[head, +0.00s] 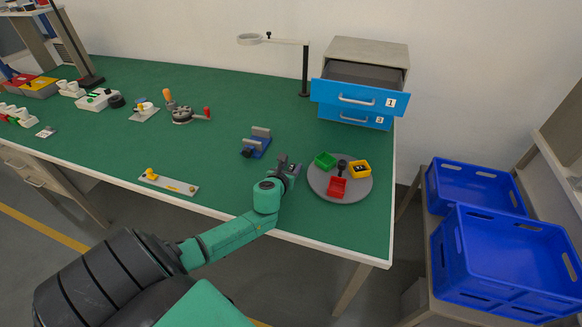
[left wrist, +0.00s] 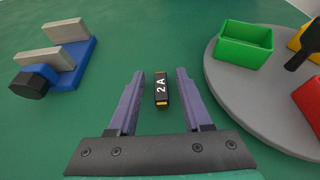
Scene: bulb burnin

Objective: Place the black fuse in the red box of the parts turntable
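The black fuse (left wrist: 161,88), marked "2 A" with gold ends, lies on the green table in the left wrist view. My left gripper (left wrist: 160,78) is open, with one finger on each side of the fuse and a gap on both sides. In the head view my left gripper (head: 291,168) is low over the table, left of the parts turntable (head: 319,183); the fuse is hard to make out there. The red box (head: 338,188) is at the turntable's front and looks empty; it shows partly in the left wrist view (left wrist: 310,100). My right gripper is not in view.
The turntable also carries a green box (head: 325,160), a yellow box (head: 360,169) with something dark inside, and a black centre knob (head: 342,164). A blue vise-like fixture (head: 256,147) stands left of the gripper. An open blue drawer (head: 355,100) is behind.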

